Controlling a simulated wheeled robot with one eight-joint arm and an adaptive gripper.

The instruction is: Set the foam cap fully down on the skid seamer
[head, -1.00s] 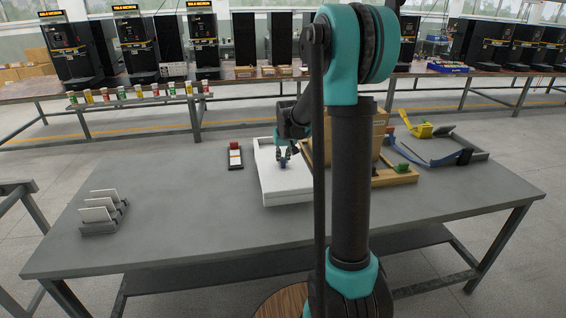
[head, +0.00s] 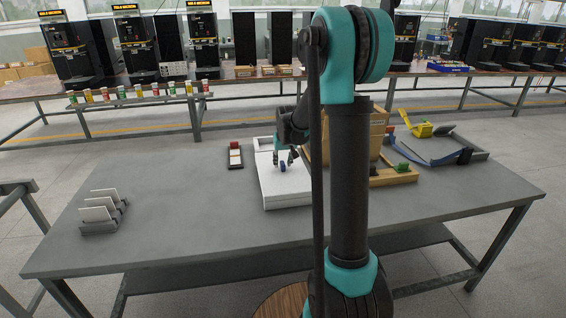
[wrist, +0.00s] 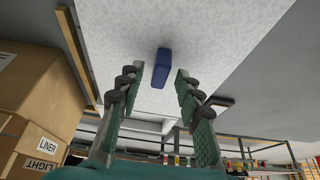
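The foam cap (head: 286,192) is a broad white slab lying flat on the grey table in the head view. A small blue block (head: 282,167) sits on its top; it also shows in the wrist view (wrist: 162,68). A white rim with a recess (head: 265,144) shows behind the slab. My gripper (head: 285,158) is open and empty over the cap, its fingers spread to either side of the blue block. In the wrist view my gripper's fingertips (wrist: 156,74) stand clear of the block. I cannot make out the skid seamer or whether the cap rests fully down on it.
Brown cardboard boxes (wrist: 28,95) stand close beside the cap, partly behind my arm. A small red-topped holder (head: 235,155) and a card rack (head: 103,213) are left. The left-middle table is clear.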

